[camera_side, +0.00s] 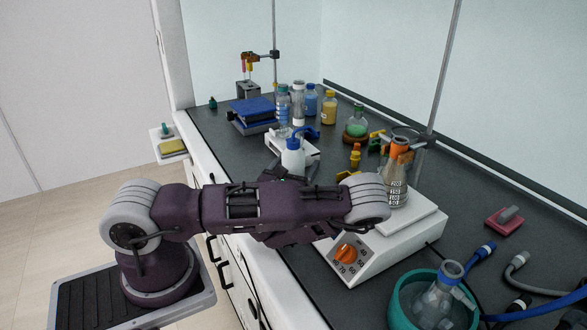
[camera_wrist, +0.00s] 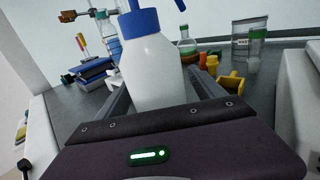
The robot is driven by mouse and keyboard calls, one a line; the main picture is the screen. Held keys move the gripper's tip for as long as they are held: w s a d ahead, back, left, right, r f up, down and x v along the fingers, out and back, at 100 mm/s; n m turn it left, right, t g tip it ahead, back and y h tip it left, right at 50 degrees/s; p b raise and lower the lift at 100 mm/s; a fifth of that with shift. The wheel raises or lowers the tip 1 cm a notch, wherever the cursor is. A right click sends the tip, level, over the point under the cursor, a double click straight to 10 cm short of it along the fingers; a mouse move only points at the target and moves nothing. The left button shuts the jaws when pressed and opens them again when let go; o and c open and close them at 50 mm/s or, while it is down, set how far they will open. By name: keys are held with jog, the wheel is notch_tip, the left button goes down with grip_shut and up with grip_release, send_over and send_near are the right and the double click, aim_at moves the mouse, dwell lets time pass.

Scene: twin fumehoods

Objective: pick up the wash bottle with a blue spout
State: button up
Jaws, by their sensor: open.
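The wash bottle with a blue spout (camera_side: 293,158) is white with a blue cap and stands upright on the dark bench in the side view. It fills the middle of the wrist view (camera_wrist: 151,75), directly in front of my gripper. My gripper (camera_wrist: 155,92) is open, with one finger on each side of the bottle's lower body. I cannot tell whether either finger touches it. In the side view my gripper (camera_side: 285,172) is at the bottle's lower part, and my arm hides the bottle's base.
A white scale (camera_side: 285,145) stands just behind the bottle. A hotplate (camera_side: 370,245) with a clamped flask (camera_side: 396,185) is to the right of my arm. A teal bowl (camera_side: 403,305) sits at front right.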

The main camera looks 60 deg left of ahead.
aim_at(297, 130)
jog(key=c, duration=1)
notch_tip(297, 130, up, 10)
jog(key=shift+r, duration=0.1)
jog(key=shift+o, duration=0.6)
jog(key=shift+c, duration=1)
